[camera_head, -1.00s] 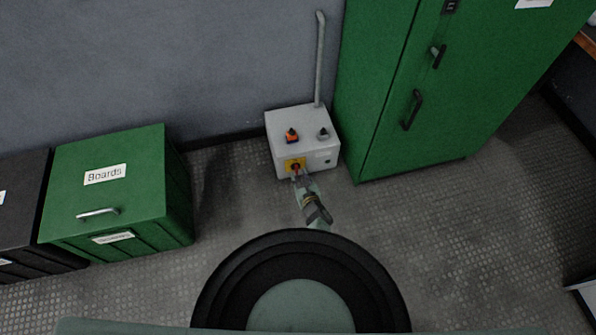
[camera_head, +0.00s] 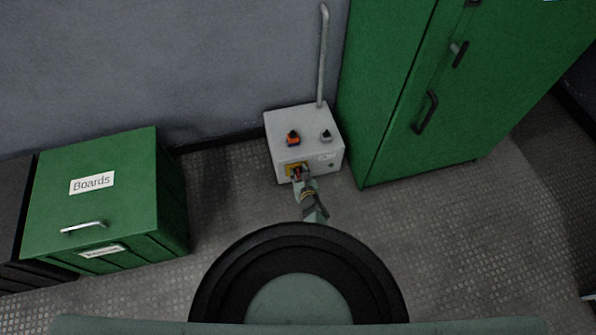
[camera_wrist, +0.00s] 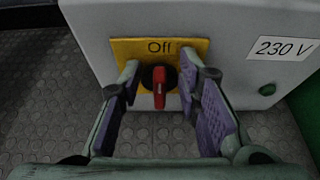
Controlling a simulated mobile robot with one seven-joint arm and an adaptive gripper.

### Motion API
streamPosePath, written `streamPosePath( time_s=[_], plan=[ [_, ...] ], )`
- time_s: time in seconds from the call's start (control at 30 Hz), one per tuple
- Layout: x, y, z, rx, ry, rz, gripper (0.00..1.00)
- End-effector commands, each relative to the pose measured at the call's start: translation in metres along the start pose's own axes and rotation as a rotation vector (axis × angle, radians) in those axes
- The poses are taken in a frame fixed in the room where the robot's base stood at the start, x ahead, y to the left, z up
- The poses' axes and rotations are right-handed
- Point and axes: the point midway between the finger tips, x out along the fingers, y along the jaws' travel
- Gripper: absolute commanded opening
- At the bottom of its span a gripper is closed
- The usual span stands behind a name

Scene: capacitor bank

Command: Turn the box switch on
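The grey switch box (camera_head: 302,143) stands on the floor against the wall. On its front is a yellow plate (camera_wrist: 122,47) marked "Off", with a red rotary handle (camera_wrist: 159,88) on a black round base. The handle points down, toward the bottom of the wrist view. My gripper (camera_wrist: 158,93) is open, its two purple-padded fingers on either side of the red handle, with gaps to it visible. In the head view my gripper (camera_head: 302,178) is at the box front and partly hides the yellow plate.
An orange-based knob (camera_head: 293,138) and a grey-based knob (camera_head: 326,136) sit on the box top. A "230 V" label (camera_wrist: 284,48) is on its front. A green cabinet (camera_head: 420,90) stands close right, a green "Boards" bin (camera_head: 115,195) left.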

Motion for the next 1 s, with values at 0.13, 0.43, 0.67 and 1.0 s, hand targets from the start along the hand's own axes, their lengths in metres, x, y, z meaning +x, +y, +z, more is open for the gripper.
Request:
streamPosePath(
  time_s=[0.13,0.43,0.67,1.0],
  plan=[
    [-0.0001,0.0001,0.0002,0.000,0.000,0.000,0.31],
    [-0.0002,0.0002,0.0001,0.000,0.000,0.000,0.14],
    [-0.0002,0.0002,0.0001,0.000,0.000,0.000,0.00],
    [-0.0001,0.0001,0.0000,0.002,0.000,0.001,0.00]
  ],
)
